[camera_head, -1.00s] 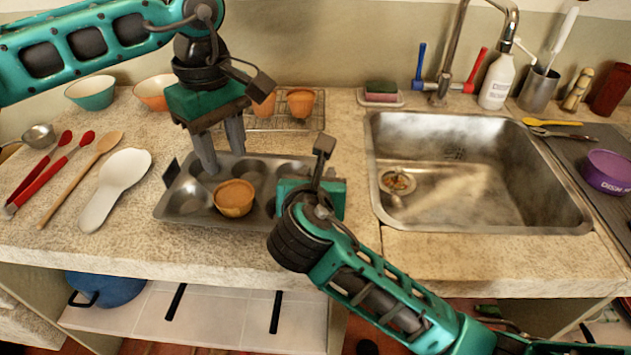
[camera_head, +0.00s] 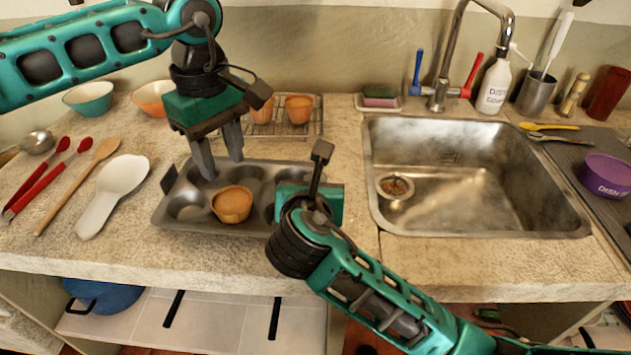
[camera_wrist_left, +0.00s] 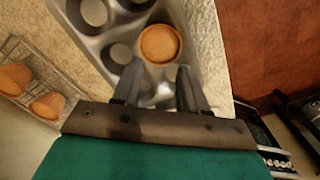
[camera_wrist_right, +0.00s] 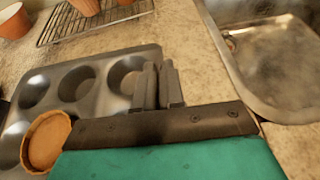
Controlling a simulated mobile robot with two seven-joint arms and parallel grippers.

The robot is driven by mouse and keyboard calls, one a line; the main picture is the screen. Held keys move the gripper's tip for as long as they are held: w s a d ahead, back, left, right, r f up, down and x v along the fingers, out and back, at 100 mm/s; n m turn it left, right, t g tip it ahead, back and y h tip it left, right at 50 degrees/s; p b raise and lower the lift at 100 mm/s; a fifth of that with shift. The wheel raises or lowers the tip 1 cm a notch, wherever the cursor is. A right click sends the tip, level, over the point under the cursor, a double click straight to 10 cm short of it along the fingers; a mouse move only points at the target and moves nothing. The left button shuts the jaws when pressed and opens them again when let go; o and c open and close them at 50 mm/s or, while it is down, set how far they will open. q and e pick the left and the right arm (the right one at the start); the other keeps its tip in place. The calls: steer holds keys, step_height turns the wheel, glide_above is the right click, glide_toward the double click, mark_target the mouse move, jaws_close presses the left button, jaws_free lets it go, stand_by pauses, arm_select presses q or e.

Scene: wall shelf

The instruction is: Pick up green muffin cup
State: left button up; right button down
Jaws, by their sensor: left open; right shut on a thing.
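No green muffin cup shows. An orange-brown muffin cup (camera_head: 232,205) sits in the near row of the grey muffin tin (camera_head: 180,226). My left gripper (camera_head: 219,165) is open and empty, pointing down above the tin, just behind and left of this cup. In the left wrist view, the cup (camera_wrist_left: 160,44) lies ahead of the spread fingertips. My right gripper (camera_wrist_right: 158,84) has its fingers close together on the tin's right edge, beside an empty hollow. In the head view its fingers are hidden behind its own body.
Two orange cups (camera_head: 298,109) stand on a wire rack (camera_head: 270,131) behind the tin. A teal bowl (camera_head: 90,98) and an orange bowl (camera_head: 153,97) stand at the back left. A white spoon rest (camera_head: 110,192) and utensils lie left. A sink (camera_head: 470,180) is right.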

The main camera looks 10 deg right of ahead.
arm_select(q)
steer(key=o, duration=0.5)
steer(key=shift+c, duration=0.2)
steer(key=o, duration=0.5)
steer(key=n, duration=0.1)
steer(key=r+n, duration=0.1)
steer(key=n, duration=0.1)
steer(key=shift+a+n, duration=0.15)
steer(key=shift+n, duration=0.15)
steer(key=shift+c, duration=0.2)
steer(key=shift+o, duration=0.6)
steer(key=n, duration=0.1)
steer(key=r+n, duration=0.1)
steer(key=n, duration=0.1)
steer(key=shift+a+n, duration=0.15)
steer(key=shift+n, duration=0.15)
steer(key=n, duration=0.6)
glide_above(232, 200)
steer(key=a, duration=0.1)
step_height(232, 200, down, 5)
steer(key=shift+w+f, duration=0.1)
steer(key=shift+w, duration=0.05)
steer(key=shift+d+f, duration=0.15)
steer(key=shift+f, duration=0.75)
steer(key=shift+d+f, duration=0.2)
steer(key=shift+f, duration=0.7)
steer(key=shift+d+f, duration=0.15)
steer(key=shift+f, duration=0.75)
